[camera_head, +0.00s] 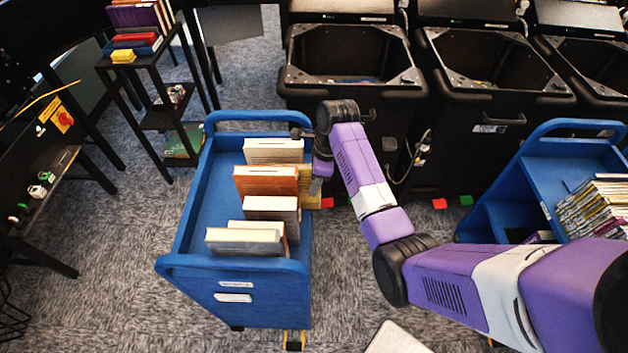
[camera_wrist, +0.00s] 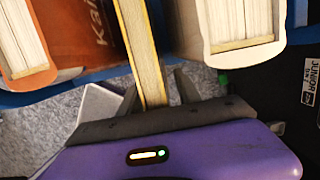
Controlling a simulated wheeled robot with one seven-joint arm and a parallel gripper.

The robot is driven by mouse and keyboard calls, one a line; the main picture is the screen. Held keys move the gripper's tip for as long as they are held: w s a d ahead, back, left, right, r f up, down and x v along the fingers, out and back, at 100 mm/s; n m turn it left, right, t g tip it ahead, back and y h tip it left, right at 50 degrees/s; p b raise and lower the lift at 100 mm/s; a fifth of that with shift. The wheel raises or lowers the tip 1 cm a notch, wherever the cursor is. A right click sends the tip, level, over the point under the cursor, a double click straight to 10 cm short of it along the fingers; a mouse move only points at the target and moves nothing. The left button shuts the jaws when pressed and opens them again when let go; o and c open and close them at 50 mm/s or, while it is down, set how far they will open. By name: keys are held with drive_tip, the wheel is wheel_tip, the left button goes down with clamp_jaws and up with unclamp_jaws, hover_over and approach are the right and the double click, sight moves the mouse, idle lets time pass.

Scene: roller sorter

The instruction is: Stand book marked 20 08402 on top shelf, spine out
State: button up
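A thin tan book (camera_head: 311,196) stands at the right side of the blue cart, among thicker books. Its pale narrow edge (camera_wrist: 145,55) shows in the wrist view, running down between my fingers. My gripper (camera_head: 317,182) is at the cart's right side, by this book. In the wrist view my gripper (camera_wrist: 156,92) has one finger on each side of the book, with small gaps visible, so it looks open around it. The mark 20 08402 is not readable on any book. The top shelf cannot be identified for sure.
The blue cart (camera_head: 188,215) also holds an orange book (camera_head: 266,174) and several pale-paged ones. A dark stepped shelf (camera_head: 150,62) with books on top stands at the back left. Black bins (camera_head: 350,100) line the back; another blue cart (camera_head: 530,185) stands right.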

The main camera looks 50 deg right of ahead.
idle(0.3)
drive_tip(key=r, duration=0.2)
drive_tip(key=s+r, duration=0.1)
drive_tip(key=r, duration=0.2)
drive_tip(key=d+r+b, duration=0.1)
drive_tip(key=r, duration=0.1)
drive_tip(key=shift+s+r, duration=0.2)
drive_tip(key=shift+r, duration=0.1)
idle(0.4)
